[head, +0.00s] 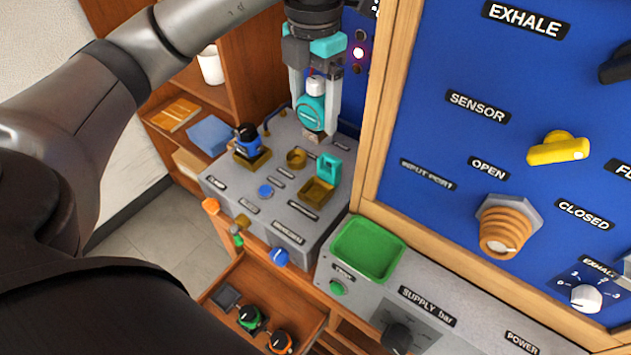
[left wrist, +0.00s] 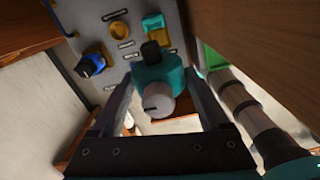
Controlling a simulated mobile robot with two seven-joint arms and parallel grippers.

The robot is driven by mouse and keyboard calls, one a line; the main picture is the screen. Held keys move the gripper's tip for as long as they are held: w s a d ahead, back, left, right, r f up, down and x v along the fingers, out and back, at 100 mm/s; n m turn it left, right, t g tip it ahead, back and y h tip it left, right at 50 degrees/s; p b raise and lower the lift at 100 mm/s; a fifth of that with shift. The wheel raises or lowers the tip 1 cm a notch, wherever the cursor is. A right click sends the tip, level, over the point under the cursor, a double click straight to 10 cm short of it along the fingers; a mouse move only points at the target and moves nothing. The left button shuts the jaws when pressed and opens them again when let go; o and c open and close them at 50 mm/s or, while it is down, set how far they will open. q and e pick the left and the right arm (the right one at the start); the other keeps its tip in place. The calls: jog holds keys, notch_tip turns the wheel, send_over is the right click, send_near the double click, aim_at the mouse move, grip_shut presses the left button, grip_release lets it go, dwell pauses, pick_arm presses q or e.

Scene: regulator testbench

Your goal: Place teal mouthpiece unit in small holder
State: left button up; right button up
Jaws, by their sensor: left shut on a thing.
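My left gripper (head: 316,125) points down and is shut on the teal mouthpiece unit (head: 312,112). The unit is a round teal body with a white cap on top, held upright above the grey bench box. In the left wrist view the teal unit (left wrist: 160,74) sits between the fingertips (left wrist: 158,88). Below it on the box are a small round brass holder (head: 296,158) and a square brass holder (head: 316,192) with a teal block (head: 328,167) at its back. I cannot tell which is the small holder. My right gripper is not seen.
A blue unit (head: 248,140) stands in a brass holder at the box's left. A green tray (head: 368,250) lies at the right. The tall blue panel (head: 450,135) with its wooden frame rises close by the gripper's right. An open drawer (head: 268,290) holds several units.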

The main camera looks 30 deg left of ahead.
aim_at(315, 127)
pick_arm(q)
notch_tip(315, 127, down, 16)
jog(key=shift+w+f+b, duration=0.1)
jog(key=shift+f+b, duration=0.1)
jog(key=shift+b, duration=0.1)
jog(key=shift+f, duration=0.15)
jog(key=o, duration=1.5)
notch_tip(315, 127, up, 12)
jog(key=shift+r, duration=0.2)
